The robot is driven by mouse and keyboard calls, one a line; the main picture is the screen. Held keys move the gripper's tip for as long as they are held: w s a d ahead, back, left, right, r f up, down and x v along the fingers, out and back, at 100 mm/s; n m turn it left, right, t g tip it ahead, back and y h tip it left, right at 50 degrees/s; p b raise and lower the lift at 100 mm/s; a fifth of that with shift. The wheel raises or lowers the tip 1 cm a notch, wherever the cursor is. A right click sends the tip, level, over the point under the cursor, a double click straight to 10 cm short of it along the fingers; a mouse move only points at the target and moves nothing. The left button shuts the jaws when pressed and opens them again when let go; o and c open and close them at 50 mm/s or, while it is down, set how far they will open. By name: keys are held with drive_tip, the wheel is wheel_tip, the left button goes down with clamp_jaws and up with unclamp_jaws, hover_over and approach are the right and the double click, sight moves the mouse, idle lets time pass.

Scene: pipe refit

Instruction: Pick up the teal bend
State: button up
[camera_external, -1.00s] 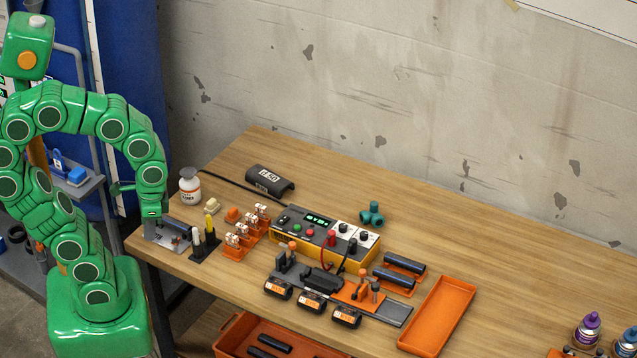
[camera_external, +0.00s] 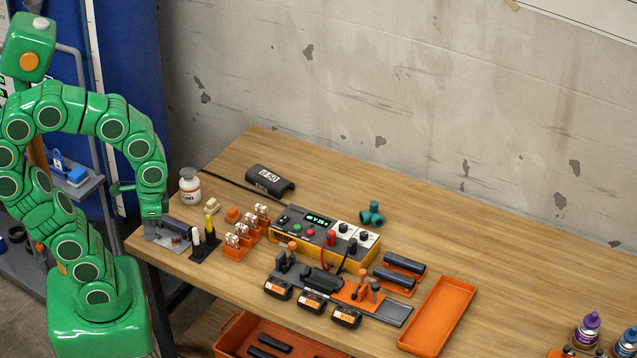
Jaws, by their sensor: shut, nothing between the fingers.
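A teal pipe fitting (camera_external: 371,213) with short stubs lies on the table behind the meter box, towards the wall. Its shape is too small to tell as a bend or a tee. My gripper (camera_external: 153,214) is at the table's left end, low over a grey plate with a dark rod (camera_external: 172,235). It is far to the left of the teal fitting. Its fingers are small and mostly hidden by the green wrist; it is shut and holds nothing.
A yellow and grey meter box (camera_external: 325,237) stands between the gripper's side and the teal fitting. A white bottle (camera_external: 190,187), orange clip blocks (camera_external: 245,232) and a black sleeve (camera_external: 270,180) are nearby. An orange tray (camera_external: 437,315) lies front right. Table right of the fitting is clear.

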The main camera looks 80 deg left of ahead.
drive_tip(key=o, duration=1)
drive_tip(key=shift+w, duration=0.1)
